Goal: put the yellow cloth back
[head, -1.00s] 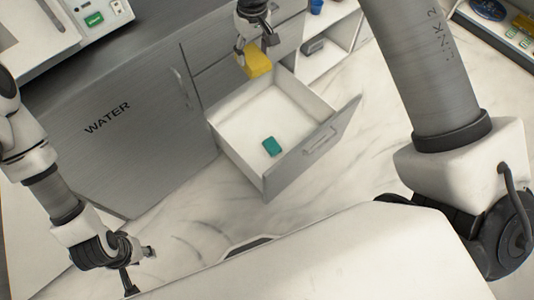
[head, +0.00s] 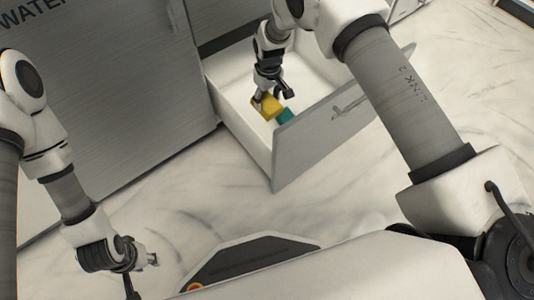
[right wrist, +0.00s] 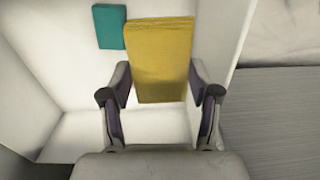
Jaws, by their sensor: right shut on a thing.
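The yellow cloth (head: 267,106) is a folded block inside the open drawer (head: 236,92). In the right wrist view the yellow cloth (right wrist: 160,60) lies between the fingers of my right gripper (right wrist: 161,97). In the head view my right gripper (head: 271,98) reaches down into the drawer and is shut on the cloth. I cannot tell whether the cloth touches the drawer floor. My left gripper (head: 143,272) hangs low at the left, away from the drawer, and its fingers are too unclear to judge.
A teal block (head: 286,116) lies in the drawer beside the cloth; it also shows in the right wrist view (right wrist: 109,27). The grey cabinet (head: 110,95) labelled WATER stands left of the drawer. The marble floor (head: 190,200) in front is clear.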

